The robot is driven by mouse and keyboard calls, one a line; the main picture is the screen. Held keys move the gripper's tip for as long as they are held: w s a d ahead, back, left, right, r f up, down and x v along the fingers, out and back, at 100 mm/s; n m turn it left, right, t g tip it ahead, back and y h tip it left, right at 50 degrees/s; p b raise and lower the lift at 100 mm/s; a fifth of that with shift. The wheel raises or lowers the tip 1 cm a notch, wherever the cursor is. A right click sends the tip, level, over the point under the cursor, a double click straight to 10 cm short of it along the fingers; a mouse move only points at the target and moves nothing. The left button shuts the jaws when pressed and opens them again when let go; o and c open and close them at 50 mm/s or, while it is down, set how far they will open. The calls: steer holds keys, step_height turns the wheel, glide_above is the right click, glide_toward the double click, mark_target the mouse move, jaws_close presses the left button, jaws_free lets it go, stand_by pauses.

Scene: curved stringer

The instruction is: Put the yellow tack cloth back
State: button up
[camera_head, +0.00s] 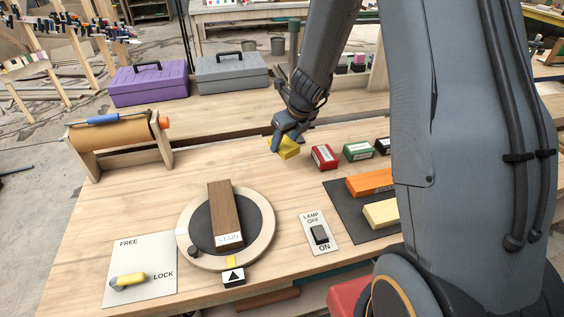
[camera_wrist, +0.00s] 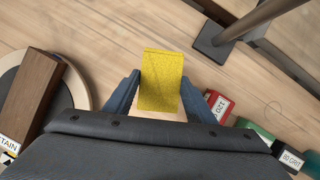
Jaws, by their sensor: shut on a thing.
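My gripper (camera_head: 287,143) is shut on the yellow tack cloth (camera_head: 285,149), a small block-like yellow piece, over the back middle of the workbench. In the wrist view the yellow tack cloth (camera_wrist: 162,72) sits between my two blue-grey fingers (camera_wrist: 160,96), with a pale edge showing below it. I cannot tell how far it is above the bench top.
Red (camera_head: 324,157) and green (camera_head: 358,150) boxes stand right of my gripper. A dark mat (camera_head: 345,205) holds an orange block (camera_head: 371,182) and a pale yellow block (camera_head: 381,213). A turntable (camera_head: 262,238) bears a brown wood piece (camera_head: 225,213). A roll stand (camera_head: 92,163) stands left. The bench between is clear.

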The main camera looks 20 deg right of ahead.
step_height(320, 180, down, 8)
steer(key=b, duration=0.4)
steer(key=shift+f+b, duration=0.2)
steer(key=shift+b, duration=0.15)
steer(key=o, duration=1)
steer(key=shift+f, duration=0.1)
